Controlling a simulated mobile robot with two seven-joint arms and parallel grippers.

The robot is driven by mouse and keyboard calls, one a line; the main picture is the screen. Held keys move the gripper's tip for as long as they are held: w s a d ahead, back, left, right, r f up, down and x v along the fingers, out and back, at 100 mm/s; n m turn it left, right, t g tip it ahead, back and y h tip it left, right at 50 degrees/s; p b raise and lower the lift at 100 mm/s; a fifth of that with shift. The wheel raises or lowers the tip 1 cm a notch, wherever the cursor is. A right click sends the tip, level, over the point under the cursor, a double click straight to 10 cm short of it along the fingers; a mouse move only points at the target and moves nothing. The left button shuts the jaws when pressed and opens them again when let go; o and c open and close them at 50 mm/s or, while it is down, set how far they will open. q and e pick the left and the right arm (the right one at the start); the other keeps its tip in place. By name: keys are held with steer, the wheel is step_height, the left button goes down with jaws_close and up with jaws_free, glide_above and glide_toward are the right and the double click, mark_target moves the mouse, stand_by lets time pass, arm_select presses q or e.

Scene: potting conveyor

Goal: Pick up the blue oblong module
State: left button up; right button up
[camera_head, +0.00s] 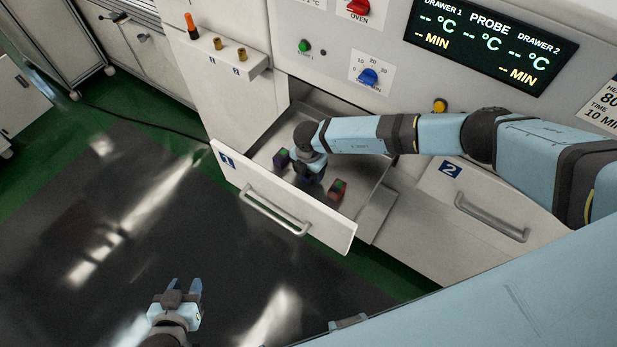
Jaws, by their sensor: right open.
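Drawer 1 (318,221) is pulled out. My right gripper (309,178) reaches down into it from above, with its jaws open. A dark blue shape shows at its fingertips; I cannot tell whether this is the blue oblong module or part of the gripper. A small dark purple-blue block (282,159) with some green stands left of the gripper. A red block (338,189) with a green top stands to its right. My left gripper (184,287) is open and empty over the dark floor at the lower left, away from the drawer.
Drawer 1's front panel has a bar handle (272,212). Drawer 2 (437,177) is shut at the right. The panel above carries a blue dial (368,76) and a display (490,45). A small shelf with probes (228,66) is at the upper left.

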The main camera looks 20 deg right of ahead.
steer(key=c, duration=1)
steer(key=shift+c, duration=0.2)
steer(key=shift+w+r, duration=0.1)
steer(key=shift+r, duration=0.05)
